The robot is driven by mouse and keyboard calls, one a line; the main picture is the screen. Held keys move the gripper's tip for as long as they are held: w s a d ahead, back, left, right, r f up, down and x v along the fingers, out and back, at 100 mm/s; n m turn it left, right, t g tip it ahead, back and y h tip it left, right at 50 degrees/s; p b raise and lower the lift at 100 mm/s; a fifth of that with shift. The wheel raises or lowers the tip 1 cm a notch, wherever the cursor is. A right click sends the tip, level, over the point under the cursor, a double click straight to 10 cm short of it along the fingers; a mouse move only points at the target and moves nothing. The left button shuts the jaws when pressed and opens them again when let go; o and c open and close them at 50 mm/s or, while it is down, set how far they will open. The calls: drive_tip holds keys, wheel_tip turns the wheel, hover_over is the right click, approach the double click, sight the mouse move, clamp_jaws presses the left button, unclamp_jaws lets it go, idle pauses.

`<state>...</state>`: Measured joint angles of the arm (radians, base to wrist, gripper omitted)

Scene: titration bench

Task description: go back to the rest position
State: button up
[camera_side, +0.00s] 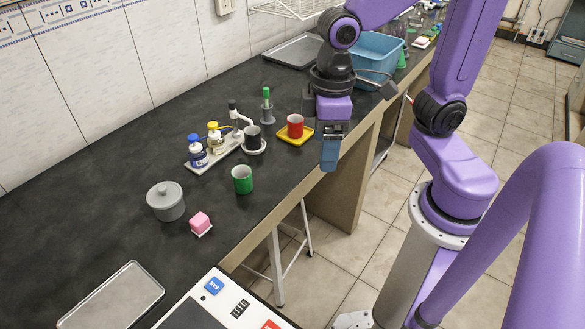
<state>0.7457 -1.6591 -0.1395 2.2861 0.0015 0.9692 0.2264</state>
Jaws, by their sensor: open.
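My gripper (331,158) hangs at the front edge of the dark bench, at the end of my purple arm. I see no object held in it. A red cup (295,126) on a yellow square plate (283,136) stands just left of it. A grey cup (252,138) stands on the white round plate of a small stand further left. A green cup (242,180) stands on the bare bench top.
A blue basin (376,52) and a grey tray (294,50) lie behind my wrist. Blue-capped (196,152) and yellow-capped (215,137) bottles, a lidded grey pot (165,201) and a pink cube (200,221) stand left.

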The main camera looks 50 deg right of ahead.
drive_tip(key=s+d+f+n, duration=0.2)
drive_tip(key=s+d+n, duration=0.2)
drive_tip(key=s, duration=0.3)
drive_tip(key=shift+s+n, duration=0.3)
drive_tip(key=shift+n, duration=0.1)
